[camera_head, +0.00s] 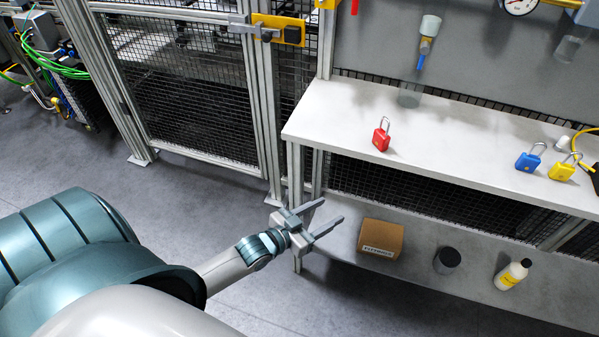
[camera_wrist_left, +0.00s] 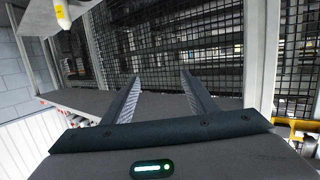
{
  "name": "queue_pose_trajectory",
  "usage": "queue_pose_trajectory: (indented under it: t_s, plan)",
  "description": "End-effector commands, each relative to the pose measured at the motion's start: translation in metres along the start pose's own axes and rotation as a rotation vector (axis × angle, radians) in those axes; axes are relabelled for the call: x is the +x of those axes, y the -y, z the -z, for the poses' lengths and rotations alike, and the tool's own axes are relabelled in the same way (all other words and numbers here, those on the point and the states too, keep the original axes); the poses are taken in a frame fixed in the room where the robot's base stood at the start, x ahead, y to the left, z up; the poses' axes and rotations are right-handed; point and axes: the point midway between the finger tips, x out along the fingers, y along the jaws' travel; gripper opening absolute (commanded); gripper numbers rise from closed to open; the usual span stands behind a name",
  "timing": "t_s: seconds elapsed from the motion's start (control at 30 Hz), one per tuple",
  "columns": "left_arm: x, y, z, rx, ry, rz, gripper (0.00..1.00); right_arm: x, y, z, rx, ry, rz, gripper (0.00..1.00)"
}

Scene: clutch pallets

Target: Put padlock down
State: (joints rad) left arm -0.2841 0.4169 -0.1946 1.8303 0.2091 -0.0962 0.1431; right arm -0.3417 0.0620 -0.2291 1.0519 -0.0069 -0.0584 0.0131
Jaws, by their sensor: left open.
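A red padlock (camera_head: 381,138) stands on the left part of the upper shelf (camera_head: 340,122), its shackle up. A blue padlock (camera_head: 528,160) and a yellow padlock (camera_head: 562,171) stand further right on the same shelf. My left gripper (camera_head: 331,217) is open and empty, in front of the shelf's left end and apart from all padlocks. In the left wrist view its two fingers (camera_wrist_left: 158,90) are spread with nothing between them, facing a mesh panel. My right gripper is not in view.
The lower shelf (camera_head: 340,237) carries a cardboard box (camera_head: 381,239), a dark round container (camera_head: 447,260) and a white bottle (camera_head: 512,274). A mesh fence door (camera_head: 185,90) with a yellow latch (camera_head: 278,28) stands at the left. The upper shelf is clear between the red and blue padlocks.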

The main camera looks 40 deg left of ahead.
Motion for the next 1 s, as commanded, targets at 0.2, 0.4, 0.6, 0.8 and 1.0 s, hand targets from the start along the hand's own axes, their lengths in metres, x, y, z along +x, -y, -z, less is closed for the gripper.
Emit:
queue_pose_trajectory:
  t_s: [0.2, 0.4, 0.6, 0.8, 1.0]
  plan:
    - [-0.021, -0.032, -0.188, -0.02, 0.286, 0.069, 0.53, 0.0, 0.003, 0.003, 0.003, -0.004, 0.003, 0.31]
    - [-0.076, -0.09, -0.325, -0.028, 0.529, 0.064, 0.53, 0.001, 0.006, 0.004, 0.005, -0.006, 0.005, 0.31]
    - [-0.122, -0.141, -0.397, -0.029, 0.676, 0.033, 0.53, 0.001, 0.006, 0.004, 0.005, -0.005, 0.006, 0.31]
    - [-0.136, -0.155, -0.414, -0.029, 0.714, 0.021, 0.53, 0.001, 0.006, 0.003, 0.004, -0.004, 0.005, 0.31]
    - [-0.136, -0.155, -0.414, -0.028, 0.713, 0.022, 0.53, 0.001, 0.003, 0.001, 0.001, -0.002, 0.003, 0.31]
